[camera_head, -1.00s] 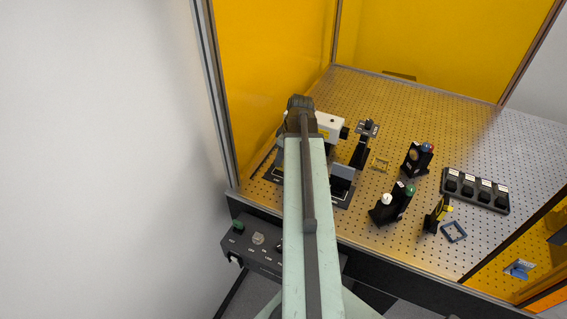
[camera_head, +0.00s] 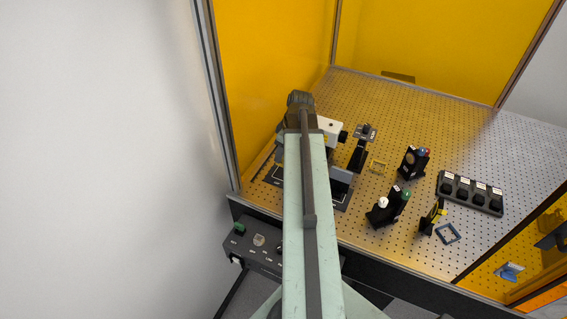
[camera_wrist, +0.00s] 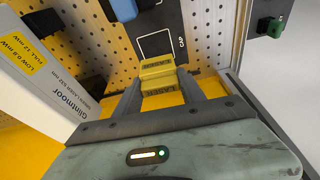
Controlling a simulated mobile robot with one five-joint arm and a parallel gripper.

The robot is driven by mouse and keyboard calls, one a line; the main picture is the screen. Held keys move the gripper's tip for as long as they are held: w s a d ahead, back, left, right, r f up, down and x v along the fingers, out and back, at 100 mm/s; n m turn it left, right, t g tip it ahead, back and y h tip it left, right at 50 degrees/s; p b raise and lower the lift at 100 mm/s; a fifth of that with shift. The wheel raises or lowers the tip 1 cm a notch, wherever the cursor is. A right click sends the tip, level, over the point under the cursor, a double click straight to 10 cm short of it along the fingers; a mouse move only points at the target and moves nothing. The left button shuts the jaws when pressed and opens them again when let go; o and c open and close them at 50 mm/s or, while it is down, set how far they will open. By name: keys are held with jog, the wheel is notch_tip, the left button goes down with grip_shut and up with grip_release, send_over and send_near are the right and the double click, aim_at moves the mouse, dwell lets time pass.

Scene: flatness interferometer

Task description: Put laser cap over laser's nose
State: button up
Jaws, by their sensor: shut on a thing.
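My gripper (camera_wrist: 160,86) is shut on a yellow block-like cap with dark lettering (camera_wrist: 157,68) in the wrist view. The cap is over or just beside the black panel marked CAP (camera_wrist: 168,22), close to its white outlined square; I cannot tell whether it touches it. The laser (camera_wrist: 45,95) is the white box with a yellow label, left of my gripper. In the head view the laser (camera_head: 330,126) shows partly behind my arm, with its dark nose (camera_head: 343,136) pointing right. The cap and my fingertips are hidden there by my arm.
A perforated metal bench (camera_head: 440,135) holds several optic mounts right of the laser. Yellow panels (camera_head: 265,80) stand left and behind. A control box (camera_head: 262,246) sits at the front edge.

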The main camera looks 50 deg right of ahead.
notch_tip(320, 180, up, 7)
jog(key=p, duration=0.6)
jog(key=f+b, duration=0.2)
jog(key=d+f+b, duration=0.1)
jog(key=f+b, duration=0.5)
jog(key=shift+s+d+f, duration=0.1)
jog(key=shift+d, duration=0.1)
jog(key=s+d+r+p, duration=0.3)
jog(key=d+r+p, duration=0.3)
jog(key=d, duration=0.3)
jog(key=r+p, duration=0.2)
send_over(344, 134)
jog(key=shift+s+d+f+n, duration=0.1)
jog(key=shift+n, duration=0.2)
jog(key=shift+s+d, duration=0.1)
jog(key=shift+f, duration=0.1)
notch_tip(344, 134, down, 5)
jog(key=b, duration=0.5)
jog(key=shift+f+b, duration=0.1)
jog(key=shift+b, duration=0.2)
